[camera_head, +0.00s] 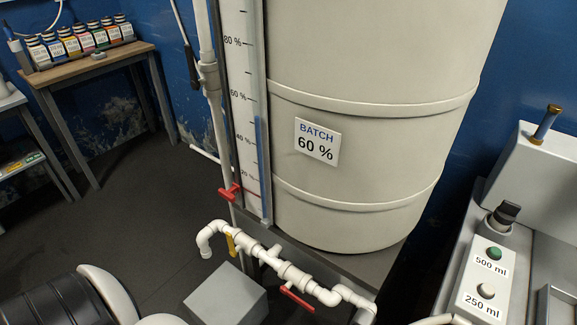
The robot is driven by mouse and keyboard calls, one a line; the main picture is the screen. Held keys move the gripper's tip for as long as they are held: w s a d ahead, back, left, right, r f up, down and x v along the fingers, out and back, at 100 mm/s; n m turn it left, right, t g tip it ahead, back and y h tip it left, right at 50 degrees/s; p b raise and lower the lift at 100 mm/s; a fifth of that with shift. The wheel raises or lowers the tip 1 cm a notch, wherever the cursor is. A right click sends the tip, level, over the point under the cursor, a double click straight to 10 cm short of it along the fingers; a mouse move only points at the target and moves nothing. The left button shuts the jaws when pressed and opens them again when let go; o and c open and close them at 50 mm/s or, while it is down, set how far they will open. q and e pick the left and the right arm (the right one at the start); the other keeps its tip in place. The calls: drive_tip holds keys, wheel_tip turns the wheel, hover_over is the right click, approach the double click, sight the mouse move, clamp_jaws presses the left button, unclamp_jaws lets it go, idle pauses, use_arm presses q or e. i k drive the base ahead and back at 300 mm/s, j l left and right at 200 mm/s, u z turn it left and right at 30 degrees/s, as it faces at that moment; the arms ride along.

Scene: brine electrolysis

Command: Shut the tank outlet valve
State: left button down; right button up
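The large cream tank (365,120) stands at centre with a sign (317,142) reading "BATCH 60 %". Below its front a white pipe run (262,257) slopes down to the right. It carries a lever with a yellow handle (231,243), pointing down across the pipe, and one with a long red handle (297,297), lying roughly along the pipe. Another red handle (230,192) is at the foot of the level gauge (240,110). No label shows which is the tank outlet valve. Neither gripper is in view.
A grey box (226,295) stands on the floor below the pipes. At right a grey panel (470,285) has a green button, a pale button and a black knob. A wooden bench (95,70) with several bottles is at upper left. The floor at left is clear.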

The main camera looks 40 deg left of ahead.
sight(284, 290)
drive_tip(key=u, duration=0.95)
